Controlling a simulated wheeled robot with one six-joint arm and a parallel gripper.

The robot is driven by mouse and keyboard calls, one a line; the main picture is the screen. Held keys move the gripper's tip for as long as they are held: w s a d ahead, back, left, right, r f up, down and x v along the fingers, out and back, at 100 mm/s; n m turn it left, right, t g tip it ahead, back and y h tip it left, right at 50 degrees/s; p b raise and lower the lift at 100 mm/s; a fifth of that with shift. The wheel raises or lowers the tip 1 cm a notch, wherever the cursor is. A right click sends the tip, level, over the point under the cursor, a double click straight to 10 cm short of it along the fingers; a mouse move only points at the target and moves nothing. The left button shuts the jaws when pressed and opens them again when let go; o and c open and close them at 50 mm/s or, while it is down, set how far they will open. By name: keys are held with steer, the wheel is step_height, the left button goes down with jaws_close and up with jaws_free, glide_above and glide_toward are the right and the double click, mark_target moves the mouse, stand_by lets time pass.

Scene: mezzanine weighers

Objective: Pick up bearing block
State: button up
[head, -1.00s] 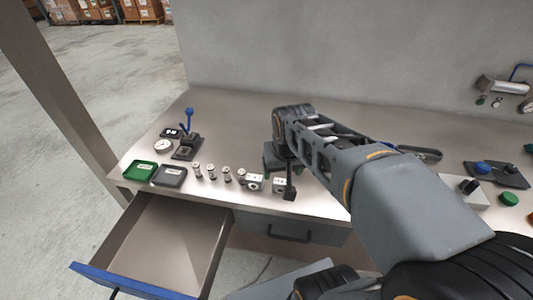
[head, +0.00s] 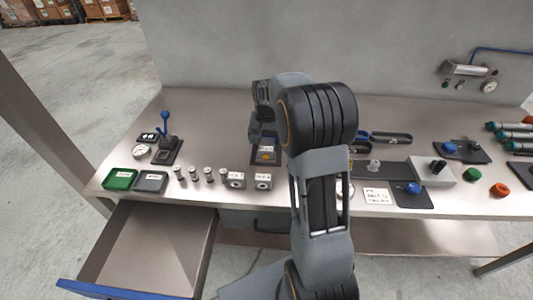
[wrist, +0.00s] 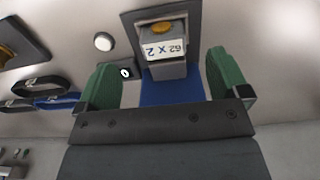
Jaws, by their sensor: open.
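Two small grey blocks with a round bore in the face, the left one (head: 236,180) and the right one (head: 263,181), stand side by side near the bench's front edge; they look like bearing blocks. Behind them, a block with a white label reading "62 x 2" and an orange top (wrist: 164,47) sits on a dark plate; it also shows in the head view (head: 265,155). My gripper (wrist: 164,68) is open and empty, its green fingers spread on either side of the view of the labelled block. In the head view my gripper (head: 262,130) is partly hidden by my arm.
Several small metal cylinders (head: 195,174), a grey tray (head: 150,182) and a green tray (head: 120,179) lie left of the blocks. A lever fixture (head: 167,148) stands behind them. An open drawer (head: 150,248) juts out at front left. A grey box (head: 431,171) stands at right.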

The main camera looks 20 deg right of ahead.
mark_target(266, 161)
steer(key=shift+f+p, duration=0.55)
steer(key=shift+f, duration=3.05)
steer(key=c, duration=1.2)
